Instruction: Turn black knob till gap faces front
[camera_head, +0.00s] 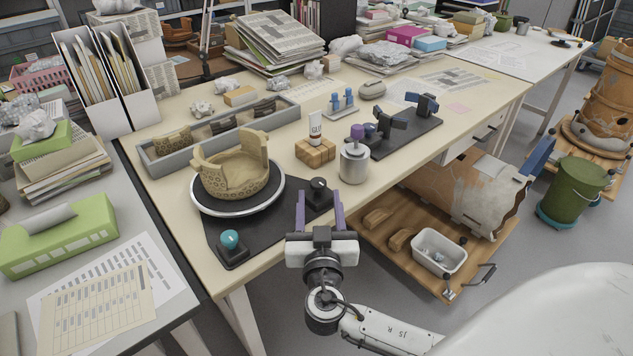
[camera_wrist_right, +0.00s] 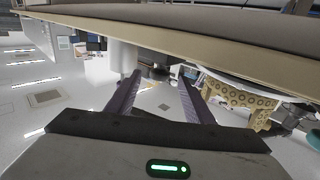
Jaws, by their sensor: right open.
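The black knob (camera_head: 319,184) sits on a dark block at the right of the black base plate, beside the round turntable (camera_head: 237,211). A tan carved vessel (camera_head: 238,182) stands on the turntable. Its rim rises at the left and the back right and is lower at the front. My right gripper (camera_head: 319,196) is open and empty, its purple fingers pointing toward the knob and spread to either side of it in the head view. I cannot tell how near they are. In the right wrist view the vessel (camera_wrist_right: 238,94) shows upside down, right of the fingers. My left gripper is not in view.
A teal knob (camera_head: 230,239) sits at the plate's front corner. A metal canister (camera_head: 354,164) with a purple top stands right of the black knob, with a cork-coloured block (camera_head: 315,151) behind. A grey sherd tray (camera_head: 161,160) lies behind the turntable. The table's front edge is close.

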